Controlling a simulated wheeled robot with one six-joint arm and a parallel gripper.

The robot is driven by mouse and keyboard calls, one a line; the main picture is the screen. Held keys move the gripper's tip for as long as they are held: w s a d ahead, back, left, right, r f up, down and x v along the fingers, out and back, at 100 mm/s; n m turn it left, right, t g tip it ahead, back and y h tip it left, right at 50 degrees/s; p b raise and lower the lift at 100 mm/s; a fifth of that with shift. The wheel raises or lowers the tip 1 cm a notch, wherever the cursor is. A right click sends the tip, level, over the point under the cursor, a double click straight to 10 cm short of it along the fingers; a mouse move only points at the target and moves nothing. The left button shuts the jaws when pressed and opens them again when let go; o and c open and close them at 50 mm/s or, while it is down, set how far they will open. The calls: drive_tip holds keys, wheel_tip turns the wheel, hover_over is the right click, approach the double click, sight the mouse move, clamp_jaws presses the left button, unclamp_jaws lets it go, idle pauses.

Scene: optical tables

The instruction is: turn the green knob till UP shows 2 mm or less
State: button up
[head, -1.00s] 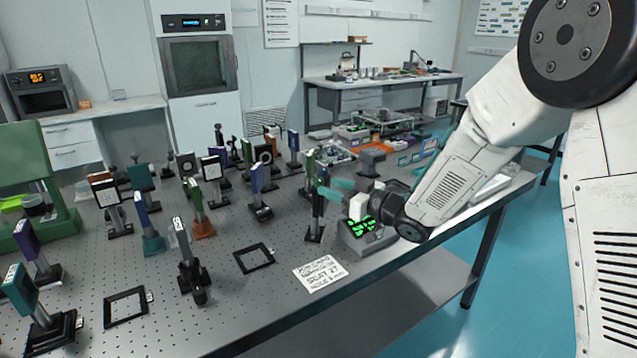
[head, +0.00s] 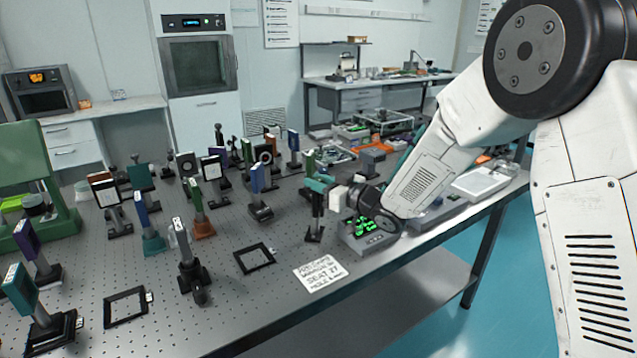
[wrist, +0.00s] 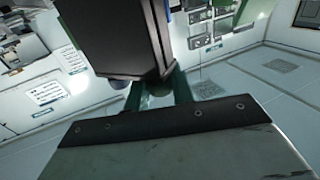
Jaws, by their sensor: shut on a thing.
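My gripper (head: 318,185), with teal fingers, is at the upper part of a dark upright mount (head: 315,222) near the table's front edge. In the wrist view the mount's dark block (wrist: 112,38) fills the upper middle, just beyond the fingers (wrist: 160,88). The fingers are shut on a small rounded part at the block's lower edge; its green colour is not clear, and the fingers mostly hide it. A grey readout box (head: 372,243) with bright green figures stands right of the mount, below my wrist. The UP value is too small to read and partly covered by my wrist.
A white handwritten card (head: 320,273) and an empty black frame (head: 254,258) lie in front of the mount. Several other post mounts, such as a blue one (head: 258,180), stand to the left and behind. A grey device with a white top (head: 480,183) sits on the right.

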drive_tip(key=shift+s+a+m+t+h, duration=0.1)
drive_tip(key=shift+m+t+h, duration=0.7)
drive_tip(key=shift+t, duration=0.2)
drive_tip(key=shift+m+t+h, duration=1)
drive_tip(key=shift+h, duration=0.3)
drive_tip(key=o, duration=0.9)
drive_tip(key=shift+o, duration=0.2)
drive_tip(key=v, duration=0.7)
drive_tip(key=shift+s+d, duration=0.3)
